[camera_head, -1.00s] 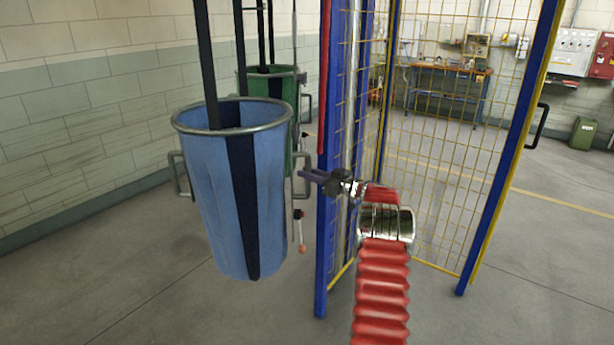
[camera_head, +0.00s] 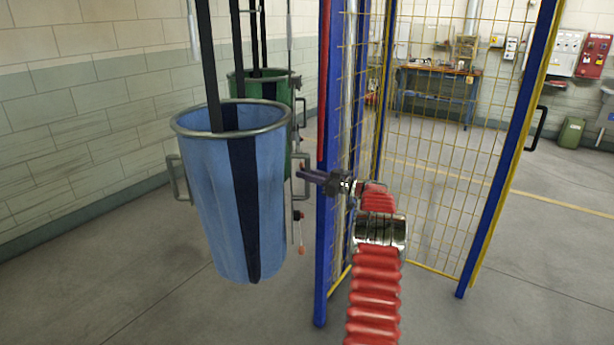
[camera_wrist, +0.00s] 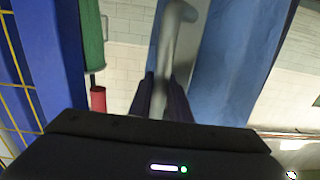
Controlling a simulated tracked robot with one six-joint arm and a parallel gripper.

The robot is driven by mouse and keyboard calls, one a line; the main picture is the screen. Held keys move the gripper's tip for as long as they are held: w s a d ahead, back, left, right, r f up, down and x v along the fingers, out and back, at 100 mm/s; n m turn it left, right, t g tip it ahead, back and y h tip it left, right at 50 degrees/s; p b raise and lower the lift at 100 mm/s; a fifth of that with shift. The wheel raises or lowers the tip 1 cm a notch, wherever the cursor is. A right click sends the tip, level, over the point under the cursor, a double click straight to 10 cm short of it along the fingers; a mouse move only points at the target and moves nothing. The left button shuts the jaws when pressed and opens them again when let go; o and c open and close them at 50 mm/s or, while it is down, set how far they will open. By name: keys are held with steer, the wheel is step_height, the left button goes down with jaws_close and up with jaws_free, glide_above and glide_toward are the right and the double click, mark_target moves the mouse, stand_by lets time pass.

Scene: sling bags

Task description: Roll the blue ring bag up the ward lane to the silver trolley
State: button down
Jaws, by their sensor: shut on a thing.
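The blue ring bag (camera_head: 205,200) hangs from dark straps at the left of the head view, with a grey metal ring at its rim, a dark vertical band and a side handle on each side. My gripper (camera_head: 307,175) is at its right side, shut on the right handle (camera_head: 294,190). In the wrist view the fingers (camera_wrist: 160,98) close on the grey handle (camera_wrist: 172,35), with the blue bag (camera_wrist: 238,55) right beside it. I cannot make out a silver trolley in either view.
A green bag (camera_head: 240,85) hangs just behind the blue one. A blue-framed yellow mesh panel (camera_head: 322,240) stands close right of the bag and around my arm. A block wall (camera_head: 70,120) runs along the left. A workbench (camera_head: 438,90) and a green bin (camera_head: 571,132) stand far back.

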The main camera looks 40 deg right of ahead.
steer(key=c, duration=1.7)
jaws_free()
steer(key=shift+w+d, duration=0.1)
steer(key=shift+d, duration=0.25)
steer(key=shift+c, duration=0.2)
steer(key=shift+o, duration=0.5)
steer(key=v, duration=1.4)
